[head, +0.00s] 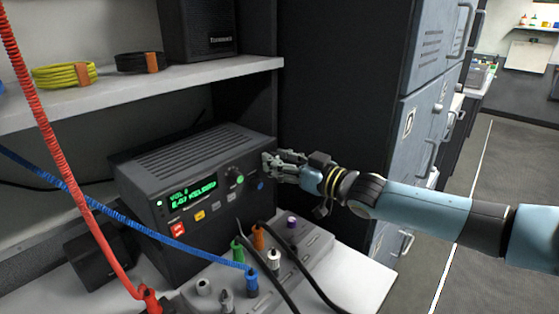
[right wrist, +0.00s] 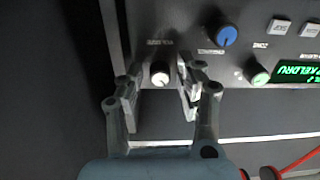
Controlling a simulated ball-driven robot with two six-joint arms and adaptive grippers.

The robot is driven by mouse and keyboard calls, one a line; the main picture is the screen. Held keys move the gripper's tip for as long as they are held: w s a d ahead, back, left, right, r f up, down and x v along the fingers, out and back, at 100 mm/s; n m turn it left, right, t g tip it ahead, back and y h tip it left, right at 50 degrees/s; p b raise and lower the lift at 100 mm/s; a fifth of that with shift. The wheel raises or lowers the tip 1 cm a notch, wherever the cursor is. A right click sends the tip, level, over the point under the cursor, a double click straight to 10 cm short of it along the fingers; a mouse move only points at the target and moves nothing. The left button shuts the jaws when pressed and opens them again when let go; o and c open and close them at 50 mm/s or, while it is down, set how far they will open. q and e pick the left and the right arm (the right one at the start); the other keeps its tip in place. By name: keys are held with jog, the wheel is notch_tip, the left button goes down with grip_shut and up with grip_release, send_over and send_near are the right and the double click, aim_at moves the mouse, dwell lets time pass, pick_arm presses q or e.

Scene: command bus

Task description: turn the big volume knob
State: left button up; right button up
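A grey radio unit (head: 200,165) with a lit green display (head: 193,194) stands under the shelf. Its front has several knobs. A blue knob (right wrist: 228,36) and a pale green knob (right wrist: 260,76) show in the right wrist view; a white-capped knob (right wrist: 160,74) is between my fingers. My right gripper (head: 272,168) is at the right end of the unit's front. In the wrist view its fingers (right wrist: 158,98) are open, one on each side of the white-capped knob, with gaps visible. My left gripper is not in view.
A patch panel (head: 310,246) with several coloured plugs and cables stands in front of the unit. A red coiled cord (head: 60,160) and a blue cable (head: 130,222) cross the left. The shelf (head: 130,90) hangs above. Lockers (head: 415,140) stand at right.

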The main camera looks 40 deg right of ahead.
grip_shut()
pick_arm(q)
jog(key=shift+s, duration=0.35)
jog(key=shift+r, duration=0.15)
pick_arm(e)
jog(key=shift+n, duration=0.3)
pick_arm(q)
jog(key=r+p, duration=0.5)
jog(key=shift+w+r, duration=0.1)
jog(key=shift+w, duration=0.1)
pick_arm(e)
jog(key=n, duration=1.8)
jog(key=shift+h, duration=0.3)
pick_arm(q)
jog(key=shift+p, duration=0.3)
pick_arm(e)
jog(key=shift+n, duration=0.4)
jog(key=shift+o, duration=1.4)
grip_release()
